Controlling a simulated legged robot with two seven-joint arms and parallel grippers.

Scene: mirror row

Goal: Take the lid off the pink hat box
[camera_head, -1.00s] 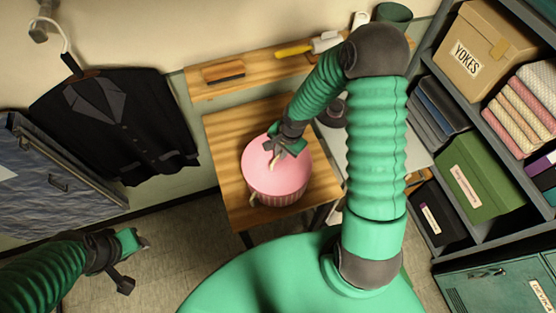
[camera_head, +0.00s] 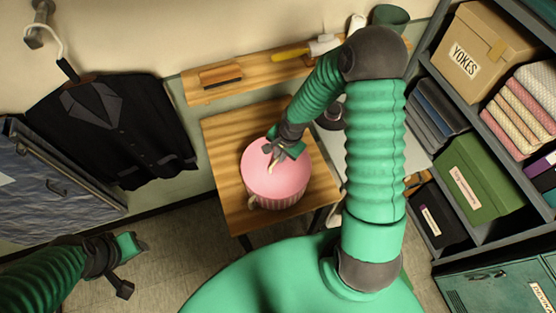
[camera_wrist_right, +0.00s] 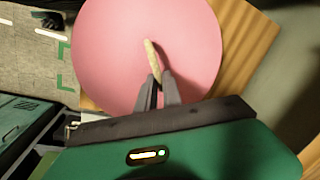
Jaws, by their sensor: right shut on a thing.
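The pink hat box (camera_head: 278,200) stands upright on a wooden table. Its round pink lid (camera_head: 290,172) covers the top; I see no clear gap between lid and box. A pale handle (camera_wrist_right: 150,52) rises from the lid's middle in the right wrist view. My right gripper (camera_head: 273,152) reaches down from above and is shut on this handle, as the right wrist view (camera_wrist_right: 157,82) also shows. My left gripper (camera_head: 136,262) hangs at the lower left, away from the box, with its jaws apart and nothing between them.
The wooden table (camera_head: 232,205) has bare room left of the box. Behind it, a wooden shelf (camera_head: 260,75) carries a brush (camera_head: 221,76). A dark jacket (camera_head: 110,125) hangs at left. A grey shelf unit with a green box (camera_head: 480,180) stands at right.

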